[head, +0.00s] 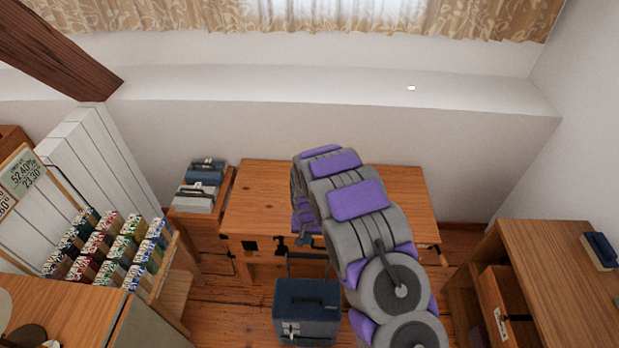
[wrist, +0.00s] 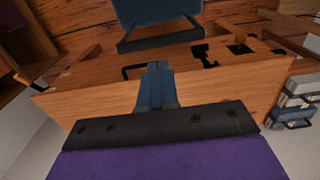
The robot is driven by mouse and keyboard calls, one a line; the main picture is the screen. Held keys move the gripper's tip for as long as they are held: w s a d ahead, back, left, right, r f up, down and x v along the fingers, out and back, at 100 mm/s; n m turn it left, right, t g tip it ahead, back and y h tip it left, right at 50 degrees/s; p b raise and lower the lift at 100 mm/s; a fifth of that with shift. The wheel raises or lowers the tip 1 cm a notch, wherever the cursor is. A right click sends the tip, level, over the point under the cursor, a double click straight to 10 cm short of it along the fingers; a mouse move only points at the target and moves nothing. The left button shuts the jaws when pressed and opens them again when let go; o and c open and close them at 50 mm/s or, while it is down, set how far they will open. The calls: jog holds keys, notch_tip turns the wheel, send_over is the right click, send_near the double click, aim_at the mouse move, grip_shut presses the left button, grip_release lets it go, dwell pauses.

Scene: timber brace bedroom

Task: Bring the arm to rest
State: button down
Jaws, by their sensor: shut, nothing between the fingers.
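My arm (head: 357,200), grey with purple pads, reaches out over the wooden table (head: 258,195) and bends down at its far end. My gripper shows in the wrist view (wrist: 157,70) as blue-grey fingers closed together with nothing between them. The fingers appear in front of the wooden table (wrist: 90,100), near its edge. In the head view the gripper is mostly hidden by the arm. I cannot tell whether it touches the table.
A dark blue case (head: 307,300) stands on the floor before the table. Several cases (head: 200,185) lie on a small stand at left. A rack of small boxes (head: 110,250) stands at lower left. A wooden desk (head: 560,260) is at right. The table's right part is clear.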

jog(key=shift+r, duration=0.1)
jog(key=s+d+r, duration=0.4)
jog(key=r, duration=0.4)
jog(key=s+d+r, duration=0.4)
jog(key=s+r, duration=0.1)
jog(key=r, duration=0.3)
jog(key=s+d+r, duration=0.3)
jog(key=s+r, duration=0.1)
jog(key=r, duration=0.5)
jog(key=s+d+r, duration=0.1)
jog(key=s+r, duration=0.2)
jog(key=s, duration=0.6)
jog(key=s+d+r+g, duration=0.1)
jog(key=s+d+r, duration=0.1)
jog(key=s, duration=0.7)
jog(key=s+d+r, duration=0.2)
jog(key=s+r, duration=0.2)
jog(key=s, duration=0.5)
jog(key=shift+d+g, duration=0.2)
jog(key=shift+g, duration=0.2)
jog(key=shift+w+r, duration=0.1)
